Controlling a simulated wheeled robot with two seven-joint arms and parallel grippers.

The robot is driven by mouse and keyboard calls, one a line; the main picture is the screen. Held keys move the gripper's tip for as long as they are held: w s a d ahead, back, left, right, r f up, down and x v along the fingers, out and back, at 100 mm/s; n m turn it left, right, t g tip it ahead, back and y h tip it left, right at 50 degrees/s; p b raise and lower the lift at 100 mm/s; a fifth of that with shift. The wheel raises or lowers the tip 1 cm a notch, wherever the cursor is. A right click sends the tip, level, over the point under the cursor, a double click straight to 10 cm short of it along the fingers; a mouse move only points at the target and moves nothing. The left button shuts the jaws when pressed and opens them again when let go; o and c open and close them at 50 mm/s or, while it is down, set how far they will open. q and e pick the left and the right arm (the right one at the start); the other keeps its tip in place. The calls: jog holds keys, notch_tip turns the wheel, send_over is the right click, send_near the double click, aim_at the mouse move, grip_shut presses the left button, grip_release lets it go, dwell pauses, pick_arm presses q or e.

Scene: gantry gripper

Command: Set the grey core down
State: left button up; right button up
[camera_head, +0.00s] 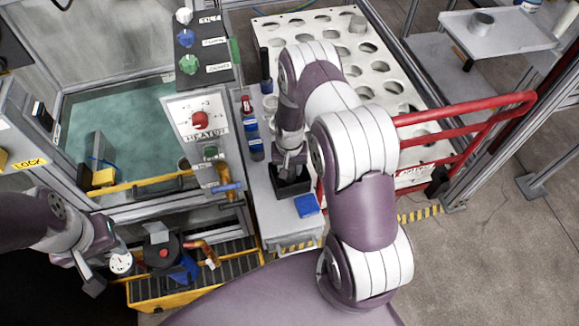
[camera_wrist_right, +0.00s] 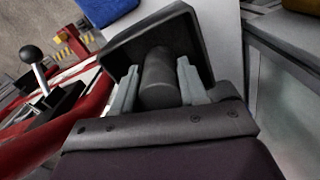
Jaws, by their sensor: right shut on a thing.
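My right gripper (camera_head: 290,165) is at the front of the narrow grey bench, at a small black open tray (camera_head: 292,190). In the right wrist view my right gripper (camera_wrist_right: 158,85) is shut on the grey core (camera_wrist_right: 158,78), a dark grey cylinder between the two pale fingers. The core is at the black tray (camera_wrist_right: 186,30), within its outline in this view; whether it touches the tray floor is not visible. My left gripper (camera_head: 95,272) is at the lower left, beside a round white gauge; its finger opening is unclear.
A blue block (camera_head: 307,206) lies just in front of the tray. Blue and red items (camera_head: 250,130) stand along the bench's left edge. A white panel with round holes (camera_head: 385,70) and a red rail (camera_head: 470,115) are to the right. A yellow-framed unit (camera_head: 190,290) is at lower left.

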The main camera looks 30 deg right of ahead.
jog(key=shift+f+b, duration=0.3)
jog(key=shift+f, duration=0.2)
jog(key=o, duration=1)
jog(key=shift+r, duration=0.1)
jog(key=shift+r+p, duration=0.4)
jog(key=shift+p, duration=0.05)
notch_tip(320, 180, up, 14)
jog(key=s+a+r+n, duration=0.2)
jog(key=s+r, duration=0.1)
jog(key=s, duration=0.1)
jog(key=s+a+r+n+t, duration=0.1)
jog(key=s+a+r, duration=0.2)
jog(key=s+r, duration=0.1)
jog(key=s+a+r+n, duration=0.2)
jog(key=s+a+r, duration=0.1)
jog(key=s+r, duration=0.1)
jog(key=shift+s+n, duration=0.3)
jog(key=shift+s, duration=0.35)
